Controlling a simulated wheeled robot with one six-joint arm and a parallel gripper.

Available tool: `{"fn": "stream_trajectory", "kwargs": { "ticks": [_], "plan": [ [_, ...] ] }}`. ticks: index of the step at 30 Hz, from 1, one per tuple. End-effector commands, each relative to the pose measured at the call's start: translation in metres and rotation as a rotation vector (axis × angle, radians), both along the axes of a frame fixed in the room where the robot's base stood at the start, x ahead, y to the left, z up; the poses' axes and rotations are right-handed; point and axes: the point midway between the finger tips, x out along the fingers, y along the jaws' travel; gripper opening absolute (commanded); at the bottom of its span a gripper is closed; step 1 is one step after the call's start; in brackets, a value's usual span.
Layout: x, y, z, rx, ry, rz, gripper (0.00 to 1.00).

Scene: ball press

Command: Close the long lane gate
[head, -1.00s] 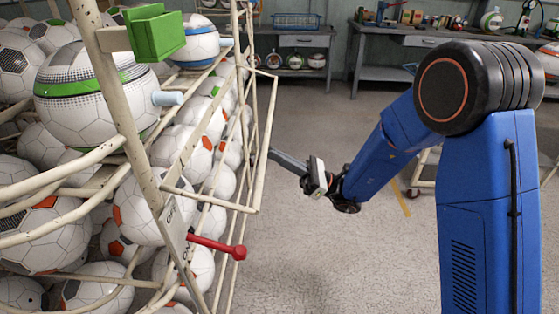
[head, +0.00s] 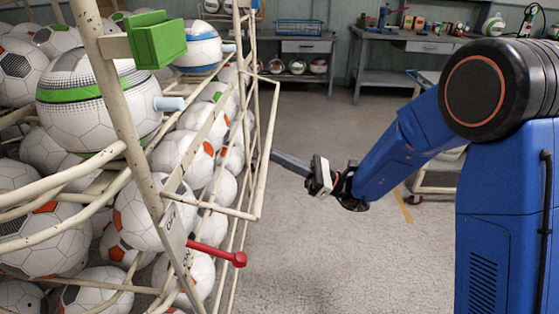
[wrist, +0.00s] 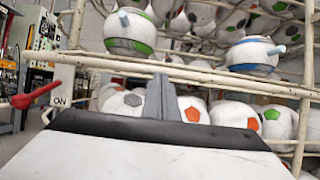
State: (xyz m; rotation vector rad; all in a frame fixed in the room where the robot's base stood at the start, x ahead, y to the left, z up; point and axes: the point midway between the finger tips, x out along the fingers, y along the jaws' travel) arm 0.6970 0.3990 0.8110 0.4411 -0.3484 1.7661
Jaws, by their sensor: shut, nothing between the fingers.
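The lane gate appears to be the cream tube frame (head: 264,165) on the right side of the ball rack in the head view, jutting out from the rack's balls. Its long horizontal bars cross the wrist view (wrist: 205,73). My gripper (head: 274,154) is shut and empty, its long grey fingers pointing left at the frame's outer upright. The fingertips are at or very close to that bar; I cannot tell whether they touch. In the wrist view the shut fingers (wrist: 161,80) stand upright in front of the bars, and their tips overlap the lower bar.
A red lever (head: 218,252) sticks out from the rack's near post, below a green block (head: 157,40). Footballs (head: 140,215) fill the rack. Workbenches (head: 305,45) stand along the back wall. The floor (head: 330,255) between rack and arm is clear.

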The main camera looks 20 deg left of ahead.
Motion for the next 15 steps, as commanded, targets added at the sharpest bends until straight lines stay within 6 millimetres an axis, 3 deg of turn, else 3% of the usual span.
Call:
{"fn": "stream_trajectory", "kwargs": {
  "ticks": [15],
  "plan": [
    [0.0011,-0.0041,0.0105,-0.094,-0.024,-0.001,0.0]
  ]
}}
